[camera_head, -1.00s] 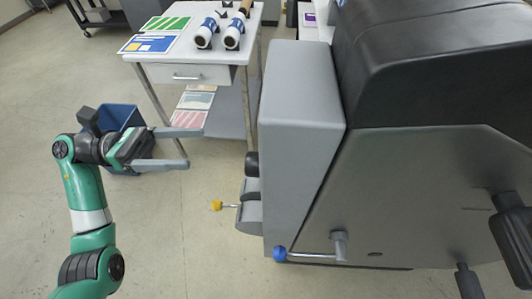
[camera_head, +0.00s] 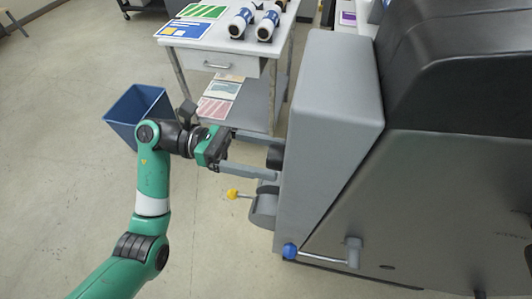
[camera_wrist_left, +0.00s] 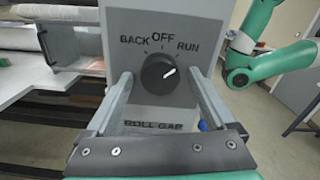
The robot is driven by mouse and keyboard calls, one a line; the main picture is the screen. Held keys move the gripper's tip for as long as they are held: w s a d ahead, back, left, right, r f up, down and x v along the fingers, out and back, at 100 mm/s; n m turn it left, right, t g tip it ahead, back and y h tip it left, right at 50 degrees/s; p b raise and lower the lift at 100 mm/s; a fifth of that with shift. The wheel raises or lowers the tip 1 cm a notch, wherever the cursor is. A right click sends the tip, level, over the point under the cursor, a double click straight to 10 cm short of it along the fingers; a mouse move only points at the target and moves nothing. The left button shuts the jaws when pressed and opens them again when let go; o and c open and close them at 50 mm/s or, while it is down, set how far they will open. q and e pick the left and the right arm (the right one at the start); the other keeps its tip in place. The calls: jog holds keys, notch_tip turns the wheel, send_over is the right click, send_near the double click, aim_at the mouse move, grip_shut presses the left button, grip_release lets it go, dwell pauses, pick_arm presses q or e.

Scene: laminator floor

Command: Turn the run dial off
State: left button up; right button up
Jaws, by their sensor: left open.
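In the left wrist view the run dial (camera_wrist_left: 158,74) is a round black knob on a grey panel (camera_wrist_left: 205,22). It is marked BACK, OFF and RUN, and its white pointer aims up and right, towards RUN. My left gripper (camera_wrist_left: 161,80) is open, with one finger on each side of the dial. I cannot tell whether either finger touches it. In the head view my left gripper (camera_head: 274,157) reaches the left side of the machine's grey housing (camera_head: 327,130). The dial's face cannot be read there. My right gripper does not show.
A yellow-tipped lever (camera_head: 233,194) sticks out just below my left gripper. A blue-knobbed crank (camera_head: 290,251) is on the machine's front. A white table (camera_head: 200,60) with prints and rolls stands behind. Open floor lies at left.

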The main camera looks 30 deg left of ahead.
pick_arm(q)
jog(key=c, duration=1.4)
jog(key=shift+s+r+n+p, duration=0.1)
jog(key=shift+r+n+p, duration=0.05)
jog(key=shift+n+p, duration=4.1)
jog(key=shift+n, duration=0.25)
jog(key=o, duration=1.4)
